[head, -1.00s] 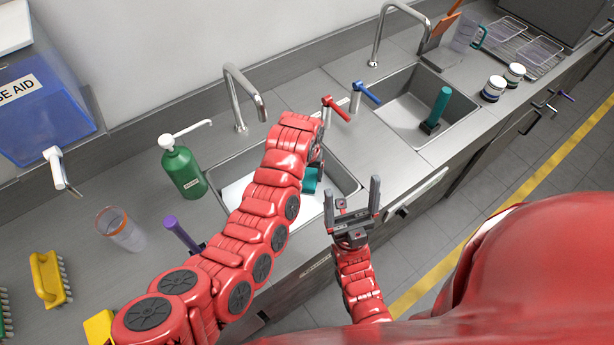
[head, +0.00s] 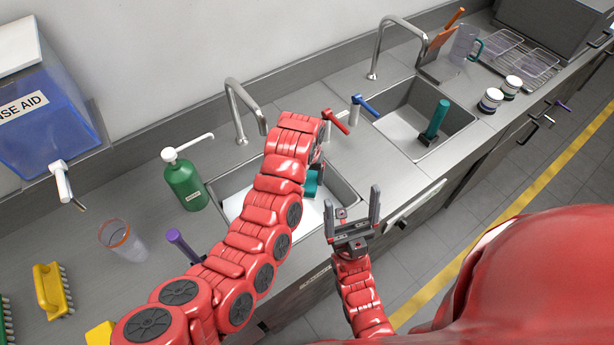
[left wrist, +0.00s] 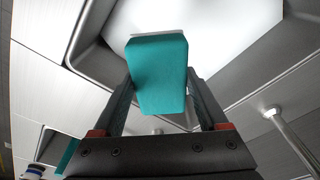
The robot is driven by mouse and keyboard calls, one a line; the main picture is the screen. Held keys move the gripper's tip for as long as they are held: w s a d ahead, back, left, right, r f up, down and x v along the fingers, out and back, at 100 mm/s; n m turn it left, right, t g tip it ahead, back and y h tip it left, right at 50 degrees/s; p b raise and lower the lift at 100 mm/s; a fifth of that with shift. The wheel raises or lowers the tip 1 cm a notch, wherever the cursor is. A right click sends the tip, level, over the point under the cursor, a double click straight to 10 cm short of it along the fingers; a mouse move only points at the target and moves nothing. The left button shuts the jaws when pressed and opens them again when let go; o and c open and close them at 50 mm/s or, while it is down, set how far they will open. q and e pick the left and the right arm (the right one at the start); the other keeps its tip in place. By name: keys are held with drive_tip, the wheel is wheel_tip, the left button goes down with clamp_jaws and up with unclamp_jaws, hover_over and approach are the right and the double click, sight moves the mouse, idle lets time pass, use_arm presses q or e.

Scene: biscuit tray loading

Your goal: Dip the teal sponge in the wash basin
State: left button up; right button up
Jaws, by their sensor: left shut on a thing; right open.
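The teal sponge (left wrist: 158,78) is between the two fingers of my left gripper (left wrist: 158,105) in the left wrist view. In the head view the sponge (head: 312,184) shows only partly beside my left arm, over the front sink basin (head: 346,188). This basin holds a flat white surface, which also shows behind the sponge in the left wrist view. I cannot tell whether the sponge touches that surface. My left arm hides much of the basin and most of the left gripper in the head view. My right gripper (head: 352,215) is open and empty in front of the counter edge.
A second sink (head: 400,125) at the right holds a teal-handled brush (head: 436,120). A steel tap (head: 245,105) and red and blue levers stand behind the basins. A green soap bottle (head: 185,182), a clear cup (head: 122,240) and a yellow brush (head: 52,290) stand at the left.

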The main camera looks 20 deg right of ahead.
sight(308, 176)
use_arm(q)
drive_tip(key=shift+r, duration=2.05)
drive_tip(key=shift+s+f, duration=0.1)
